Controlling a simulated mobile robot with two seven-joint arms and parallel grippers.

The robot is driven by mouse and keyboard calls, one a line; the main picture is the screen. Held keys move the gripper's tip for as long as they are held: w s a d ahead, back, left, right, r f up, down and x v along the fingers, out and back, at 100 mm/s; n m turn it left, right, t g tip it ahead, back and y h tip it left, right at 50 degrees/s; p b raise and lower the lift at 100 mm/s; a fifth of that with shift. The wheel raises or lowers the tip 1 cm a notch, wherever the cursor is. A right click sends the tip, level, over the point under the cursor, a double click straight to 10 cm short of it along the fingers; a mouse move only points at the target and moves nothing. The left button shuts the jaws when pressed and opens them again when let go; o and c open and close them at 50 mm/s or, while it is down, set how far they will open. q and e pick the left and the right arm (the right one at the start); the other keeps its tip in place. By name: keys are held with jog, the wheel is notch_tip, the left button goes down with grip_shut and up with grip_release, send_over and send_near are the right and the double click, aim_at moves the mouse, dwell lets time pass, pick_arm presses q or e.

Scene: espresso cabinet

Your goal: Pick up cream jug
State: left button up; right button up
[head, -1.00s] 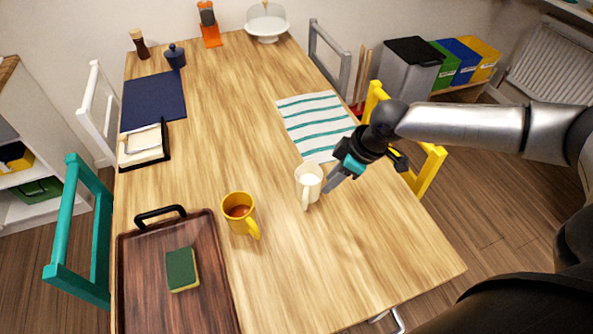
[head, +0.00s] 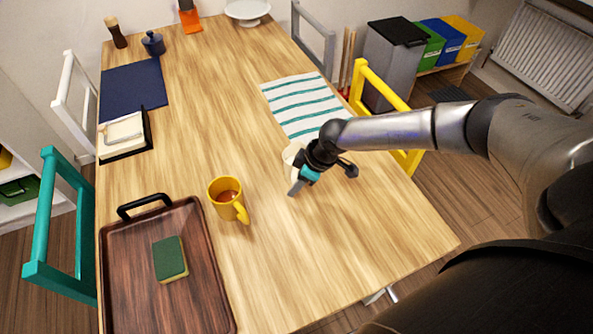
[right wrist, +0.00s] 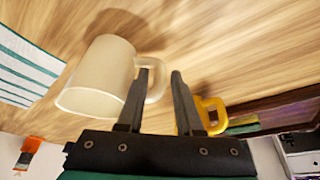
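The cream jug (head: 289,153) stands on the wooden table in the head view, mostly hidden behind my right gripper (head: 295,188). In the right wrist view the pale cream jug (right wrist: 98,78) is at the left, with its handle towards the fingers. My right gripper (right wrist: 163,72) is open there. One finger overlaps the side of the handle nearest the jug body, and the handle's outer loop shows in the gap between the fingers. I cannot tell whether a finger touches it. My left gripper is not in view.
A yellow mug (head: 226,196) with brown drink stands left of the jug, near a dark wooden tray (head: 130,285) holding a sponge (head: 170,259). A striped cloth (head: 303,102) lies behind the jug. The table's front right is clear. A yellow chair (head: 377,85) stands at the right edge.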

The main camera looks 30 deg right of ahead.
jog(key=shift+x, duration=1.05)
grip_shut()
dwell(0.6)
